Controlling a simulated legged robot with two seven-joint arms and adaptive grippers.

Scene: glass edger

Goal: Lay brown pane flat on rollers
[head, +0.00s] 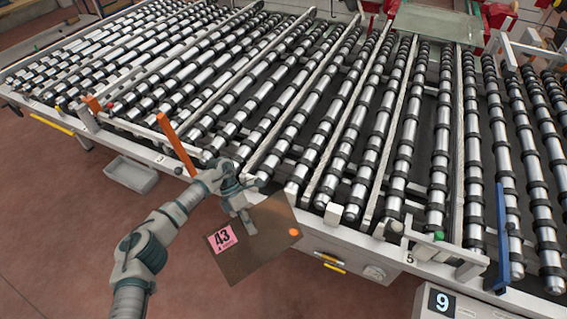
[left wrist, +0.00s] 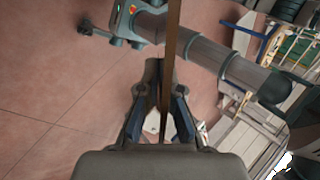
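The brown pane (head: 252,240) is a thin, dark brown sheet with a pink label reading 43 and an orange dot. It hangs tilted in front of the roller table's near edge, above the floor. My left gripper (head: 240,200) is shut on its upper edge. In the left wrist view the pane (left wrist: 172,55) shows edge-on as a thin brown strip between the fingers of my left gripper (left wrist: 160,108). The rollers (head: 310,133), silver with black rings, lie beyond the pane. My right gripper is not seen in either view.
An orange post (head: 177,144) stands at the table's near edge, left of my gripper. A blue post (head: 503,240) stands at the right. A glass sheet (head: 437,22) lies at the far end. The rollers between are clear. A grey bin (head: 132,173) sits on the floor.

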